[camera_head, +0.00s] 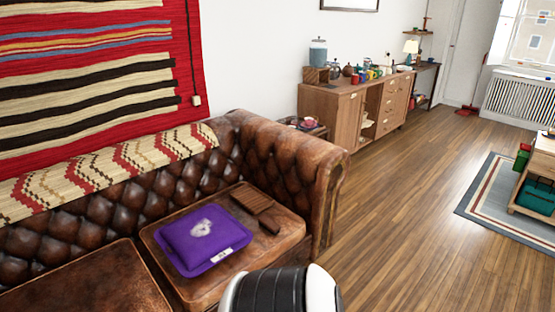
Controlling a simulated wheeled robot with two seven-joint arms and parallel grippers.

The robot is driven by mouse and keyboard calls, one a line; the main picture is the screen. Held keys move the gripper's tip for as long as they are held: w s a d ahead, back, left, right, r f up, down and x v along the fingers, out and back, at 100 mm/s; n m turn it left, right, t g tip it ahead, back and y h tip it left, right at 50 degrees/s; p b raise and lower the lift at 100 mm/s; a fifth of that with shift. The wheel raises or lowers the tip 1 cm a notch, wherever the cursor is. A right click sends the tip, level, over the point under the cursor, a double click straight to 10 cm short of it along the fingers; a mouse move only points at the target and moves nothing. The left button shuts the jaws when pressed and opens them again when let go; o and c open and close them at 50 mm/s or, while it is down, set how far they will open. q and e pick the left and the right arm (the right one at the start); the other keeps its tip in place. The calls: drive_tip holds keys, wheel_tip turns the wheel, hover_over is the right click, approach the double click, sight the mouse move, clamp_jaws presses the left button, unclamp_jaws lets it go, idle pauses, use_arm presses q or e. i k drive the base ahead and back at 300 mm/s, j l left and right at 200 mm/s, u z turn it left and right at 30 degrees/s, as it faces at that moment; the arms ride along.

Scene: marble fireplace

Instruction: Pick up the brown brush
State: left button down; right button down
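A brown leather sofa (333,178) with a tufted back stands at the left. On its right seat cushion (165,240) lie a purple folded item (200,242), a flat brown slatted piece (252,197) and a small dark brown oblong object (269,224). The small oblong object looks like the brown brush, but it is too small to be sure. It lies just right of the purple item, near the sofa's right arm. A black and white part of my own body shows at the bottom edge. Neither gripper is in view.
A patterned throw (120,167) lies on the sofa back. Behind the sofa's right arm is a small side table (305,125). A wooden sideboard (345,112) with mugs and jars stands by the wall. The wooden floor (400,200) is open up to the rug (477,207) and low table.

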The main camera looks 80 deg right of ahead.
sight(273, 228)
drive_tip(key=z, duration=2.65)
drive_tip(key=i+u, duration=0.15)
drive_tip(key=i, duration=0.1)
